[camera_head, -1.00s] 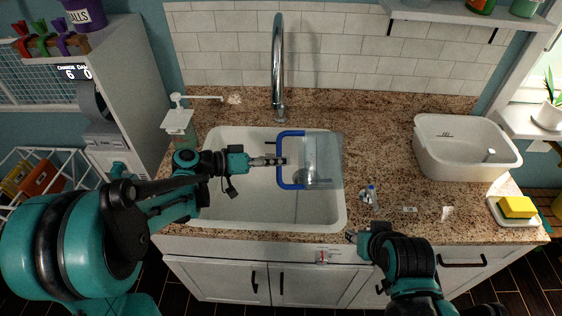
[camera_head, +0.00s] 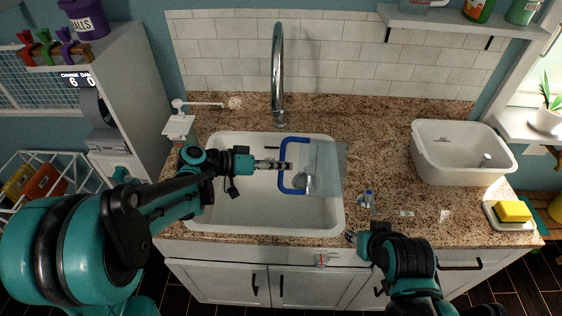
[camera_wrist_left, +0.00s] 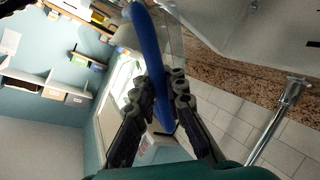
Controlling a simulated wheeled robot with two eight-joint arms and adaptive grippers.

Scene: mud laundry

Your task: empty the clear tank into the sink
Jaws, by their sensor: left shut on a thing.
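The clear tank (camera_head: 326,168) is a see-through box with a blue handle (camera_head: 283,180), held over the right part of the white sink (camera_head: 240,212). My left gripper (camera_head: 284,166) is shut on the blue handle, which also shows between the fingers in the left wrist view (camera_wrist_left: 146,48). The tank looks tilted, with its clear body to the right of the handle; I cannot tell whether it holds any water. My right gripper (camera_head: 352,238) is at the counter's front edge; its fingers are too small to read.
A chrome faucet (camera_head: 278,70) rises behind the sink. A soap dispenser (camera_head: 180,125) stands at the sink's back left. A white tub (camera_head: 455,168) and a yellow sponge (camera_head: 513,211) on a dish are at right. A small bottle (camera_head: 368,199) and small scraps lie on the counter between.

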